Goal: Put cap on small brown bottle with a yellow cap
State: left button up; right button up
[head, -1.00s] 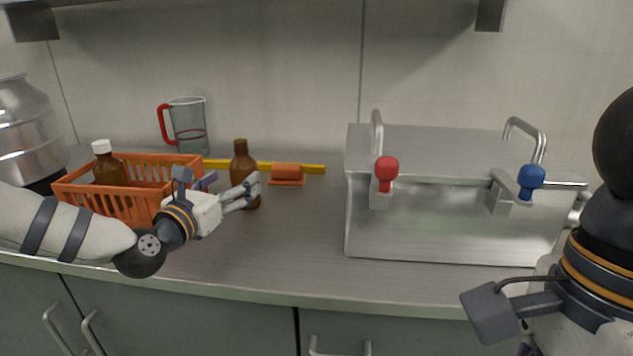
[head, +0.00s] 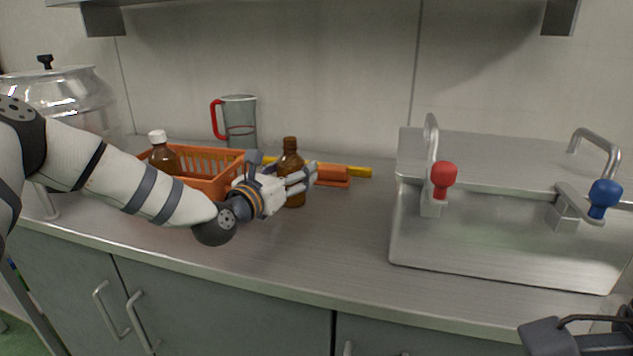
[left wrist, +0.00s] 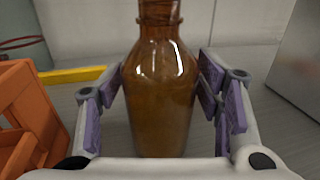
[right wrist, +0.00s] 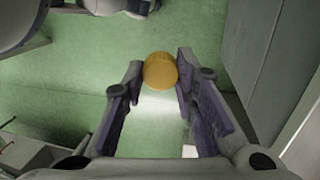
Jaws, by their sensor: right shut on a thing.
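The small brown bottle (head: 290,163) stands upright and uncapped on the counter, its bare neck also showing in the left wrist view (left wrist: 160,100). My left gripper (head: 307,178) is open around it, one finger on each side; the left finger shows a gap to the glass, and the right one is close to it. My right gripper (right wrist: 160,76) is shut on the yellow cap (right wrist: 160,70), held at its fingertips above a green floor. The right gripper's fingers and the cap do not show in the head view.
An orange basket (head: 215,185) holding a white-capped brown bottle (head: 163,157) stands left of the bottle. Behind are a red-handled jug (head: 240,120), a yellow bar (head: 360,171) and an orange block (head: 333,174). A steel box (head: 500,235) with red and blue knobs fills the right.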

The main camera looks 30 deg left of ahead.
aim_at(290, 138)
pick_arm(q)
jog(key=c, duration=1)
jog(key=shift+r, duration=0.1)
